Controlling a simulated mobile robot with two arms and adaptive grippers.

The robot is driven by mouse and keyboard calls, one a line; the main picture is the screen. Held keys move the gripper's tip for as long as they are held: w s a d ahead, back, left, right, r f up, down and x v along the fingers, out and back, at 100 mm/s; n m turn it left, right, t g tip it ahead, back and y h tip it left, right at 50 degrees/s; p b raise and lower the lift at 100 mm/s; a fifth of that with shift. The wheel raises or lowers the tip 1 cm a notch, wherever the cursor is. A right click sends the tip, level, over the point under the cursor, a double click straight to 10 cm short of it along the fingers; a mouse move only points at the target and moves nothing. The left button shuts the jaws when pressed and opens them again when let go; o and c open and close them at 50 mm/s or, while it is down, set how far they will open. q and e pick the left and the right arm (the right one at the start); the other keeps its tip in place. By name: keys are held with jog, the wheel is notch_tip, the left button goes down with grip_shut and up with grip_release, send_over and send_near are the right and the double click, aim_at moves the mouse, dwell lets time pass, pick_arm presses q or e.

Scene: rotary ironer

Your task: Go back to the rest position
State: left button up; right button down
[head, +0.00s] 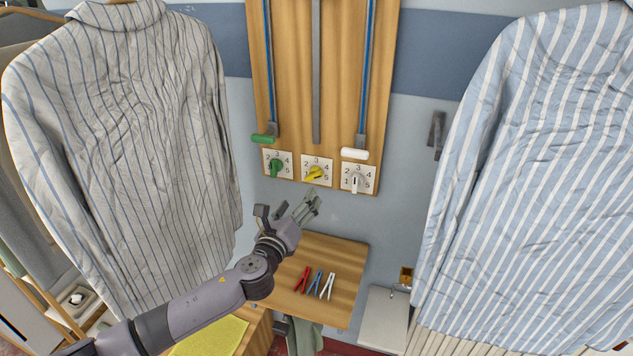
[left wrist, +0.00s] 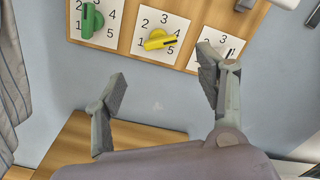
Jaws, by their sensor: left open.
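My left gripper (head: 290,210) is in front of the wall, just below the dial panel (head: 333,100) and above the small wooden shelf (head: 336,252). In the left wrist view its two fingers (left wrist: 160,92) are spread wide with nothing between them. Three numbered dials sit along the panel's lower edge: a green knob (head: 275,168), a yellow knob (head: 315,174) and a white knob (head: 356,182). The green knob (left wrist: 90,20) and yellow knob (left wrist: 158,40) also show in the left wrist view; a finger partly covers the white dial there. My right gripper is out of view.
Red (head: 303,279), blue (head: 314,283) and white (head: 328,287) clothespins lie on the shelf. A grey striped shirt (head: 130,150) hangs at left, close to my arm. A blue striped shirt (head: 530,180) hangs at right. Bare wall (head: 395,215) lies between the panel and that shirt.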

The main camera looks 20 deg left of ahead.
pick_arm(q)
jog(key=shift+s, duration=0.1)
jog(key=s+d+f+n+g+y, duration=0.1)
jog(key=s+f+n+g, duration=0.3)
jog(key=s+f+n, duration=0.45)
jog(key=s+f+n+g+y, duration=0.2)
jog(key=s+f+n+g, duration=0.25)
jog(key=s+n, duration=0.6)
jog(key=s+d+f+n+g+h, duration=0.1)
jog(key=s+f+n+g, duration=0.3)
jog(key=s, duration=0.6)
jog(key=s+n+g+h, duration=0.2)
jog(key=s+n, duration=0.3)
jog(key=s, duration=0.6)
notch_tip(320, 180, down, 27)
jog(key=s+g, duration=0.1)
jog(key=s, duration=0.1)
jog(key=s+a+f+g, duration=0.1)
jog(key=s+a+f, duration=0.2)
jog(key=s+f, duration=1.2)
jog(key=shift+s+f+y, duration=0.3)
jog(key=shift+s+f, duration=0.1)
jog(key=shift+s, duration=0.15)
